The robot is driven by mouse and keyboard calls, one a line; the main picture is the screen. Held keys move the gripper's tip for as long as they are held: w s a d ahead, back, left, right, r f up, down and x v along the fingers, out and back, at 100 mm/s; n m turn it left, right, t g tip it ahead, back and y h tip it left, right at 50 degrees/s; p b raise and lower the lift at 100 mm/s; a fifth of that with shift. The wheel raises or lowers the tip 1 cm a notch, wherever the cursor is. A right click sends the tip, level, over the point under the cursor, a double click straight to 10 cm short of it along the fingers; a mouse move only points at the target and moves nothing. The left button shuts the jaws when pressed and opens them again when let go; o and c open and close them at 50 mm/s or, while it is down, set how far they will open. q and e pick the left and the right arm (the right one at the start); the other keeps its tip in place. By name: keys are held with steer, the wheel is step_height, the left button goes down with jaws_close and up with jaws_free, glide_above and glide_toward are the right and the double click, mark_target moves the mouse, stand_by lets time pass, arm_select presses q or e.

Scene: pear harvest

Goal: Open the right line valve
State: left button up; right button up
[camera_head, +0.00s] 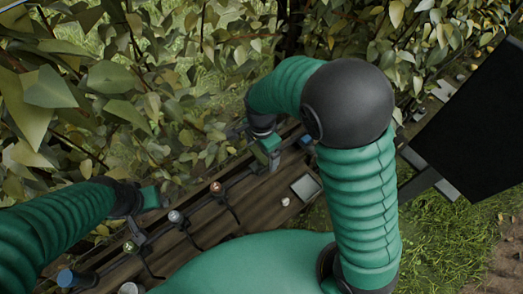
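A row of small fittings sits along a wooden bench (240,215). They include a greenish one (131,247), a silver one (175,216) and an orange-red one (216,188), with dark tubes running from them. I cannot tell from their look which is the right line valve. My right gripper (268,152) points down at the bench's upper right end, beyond the orange-red fitting. Its fingers are small and partly hidden by my wrist, so their opening and any contact are unclear. My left gripper (152,197) is above the bench's left rear edge, its fingers unclear.
A blue cap (305,141) is at the bench's far right end and another blue cap (68,278) at the near left. A flat grey panel (305,187) lies on the bench. Leafy branches (110,90) crowd the back. A black panel (475,125) stands at right above grass.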

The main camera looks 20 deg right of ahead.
steer(key=shift+a+r, duration=0.1)
steer(key=shift+a, duration=0.45)
steer(key=c, duration=0.7)
steer(key=shift+d, duration=0.15)
steer(key=c, duration=0.5)
arm_select(q)
steer(key=shift+s+a, duration=0.1)
steer(key=shift+a, duration=0.25)
arm_select(e)
steer(key=shift+d, duration=0.1)
